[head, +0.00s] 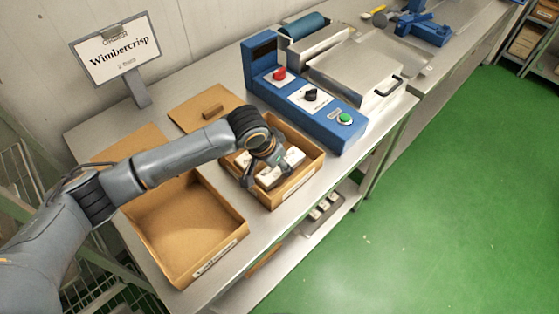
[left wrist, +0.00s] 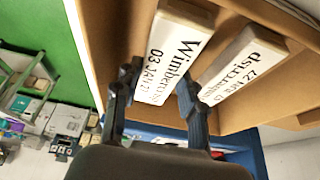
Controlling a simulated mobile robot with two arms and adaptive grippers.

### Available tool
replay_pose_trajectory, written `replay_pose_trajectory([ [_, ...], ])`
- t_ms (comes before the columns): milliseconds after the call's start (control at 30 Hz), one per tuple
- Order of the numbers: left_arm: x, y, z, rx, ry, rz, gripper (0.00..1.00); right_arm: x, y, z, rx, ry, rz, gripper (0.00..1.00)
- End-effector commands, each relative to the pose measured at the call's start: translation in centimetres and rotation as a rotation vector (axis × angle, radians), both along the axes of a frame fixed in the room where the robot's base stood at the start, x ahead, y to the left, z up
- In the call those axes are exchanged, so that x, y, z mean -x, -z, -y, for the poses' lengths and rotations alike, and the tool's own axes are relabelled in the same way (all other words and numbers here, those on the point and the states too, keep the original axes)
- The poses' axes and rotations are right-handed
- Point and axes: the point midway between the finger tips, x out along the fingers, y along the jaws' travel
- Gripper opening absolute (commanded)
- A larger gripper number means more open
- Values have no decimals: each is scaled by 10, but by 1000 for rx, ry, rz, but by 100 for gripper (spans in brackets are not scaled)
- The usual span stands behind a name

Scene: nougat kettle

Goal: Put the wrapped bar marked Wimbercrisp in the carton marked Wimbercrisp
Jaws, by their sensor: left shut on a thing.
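My left gripper (head: 266,172) reaches down into the right-hand open carton (head: 302,184). It is shut on a white wrapped bar (head: 268,180), its fingers on the bar's two long sides. In the left wrist view this bar (left wrist: 174,50) reads "Wimber..." and "03 JAN 27", with part of the name hidden by a finger. A second white bar (left wrist: 245,62), ending in "bercrisp", lies beside it inside the carton. Whether the held bar touches the carton floor I cannot tell. A sign (head: 118,57) reading "Wimbercrisp" stands behind. My right gripper is not in view.
An empty open carton (head: 205,222) stands left of the other one; its front label is too small to read. A blue machine (head: 315,110) with knobs and a green button stands close at the right. The table's front edge is near both cartons.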

Motion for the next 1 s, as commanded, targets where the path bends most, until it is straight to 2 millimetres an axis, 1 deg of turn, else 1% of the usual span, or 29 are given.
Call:
replay_pose_trajectory([
  [367, 0, -1, 0, 1, 0, 1, 4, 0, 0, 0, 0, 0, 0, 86],
  [700, 0, 0, 0, 0, 0, 1, 4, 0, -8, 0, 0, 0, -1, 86],
  [1000, 0, 1, 0, 0, 1, 2, 4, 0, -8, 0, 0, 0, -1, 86],
])
